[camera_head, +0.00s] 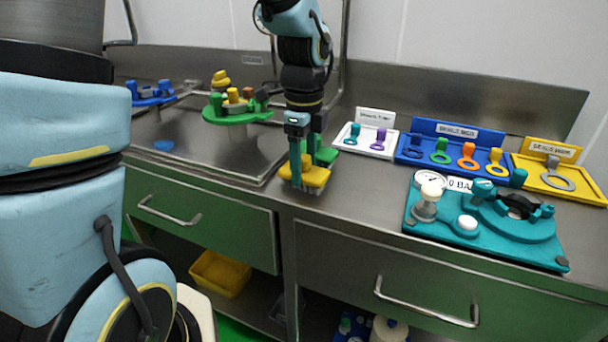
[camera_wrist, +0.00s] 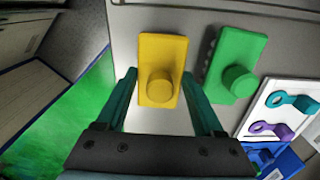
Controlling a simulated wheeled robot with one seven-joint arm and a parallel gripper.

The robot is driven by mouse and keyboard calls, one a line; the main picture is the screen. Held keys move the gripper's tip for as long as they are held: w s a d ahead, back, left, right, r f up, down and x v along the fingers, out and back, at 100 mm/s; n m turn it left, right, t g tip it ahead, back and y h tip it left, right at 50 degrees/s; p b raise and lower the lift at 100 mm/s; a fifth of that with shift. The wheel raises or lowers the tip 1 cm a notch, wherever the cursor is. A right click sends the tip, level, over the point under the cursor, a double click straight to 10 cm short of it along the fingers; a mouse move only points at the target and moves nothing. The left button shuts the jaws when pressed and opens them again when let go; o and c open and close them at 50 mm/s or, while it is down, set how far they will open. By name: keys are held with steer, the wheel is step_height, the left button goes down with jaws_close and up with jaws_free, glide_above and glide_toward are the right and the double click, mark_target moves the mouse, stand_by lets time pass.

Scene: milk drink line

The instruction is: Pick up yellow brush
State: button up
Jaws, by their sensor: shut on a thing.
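The yellow brush (camera_head: 308,177) is at the front of the steel counter, directly below my gripper (camera_head: 300,150). In the wrist view the yellow brush (camera_wrist: 160,52) is a flat block with a round knob, between my two fingers (camera_wrist: 159,76). My gripper is shut on it. I cannot tell whether its underside touches the counter. The green brush (camera_head: 325,154), of the same shape, stands just behind it; in the wrist view the green brush (camera_wrist: 237,57) is apart on the right.
A white tray (camera_head: 348,140), a blue tray (camera_head: 404,155) and a yellow tray (camera_head: 537,184) hold small coloured parts at the back right. A teal board (camera_head: 430,230) with a gauge lies at right. A sink (camera_head: 185,165) with a green stand (camera_head: 237,118) is at left.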

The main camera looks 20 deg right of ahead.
mark_target(304, 156)
step_height(304, 156, up, 10)
steer(key=shift+r, duration=0.1)
stand_by(0.5)
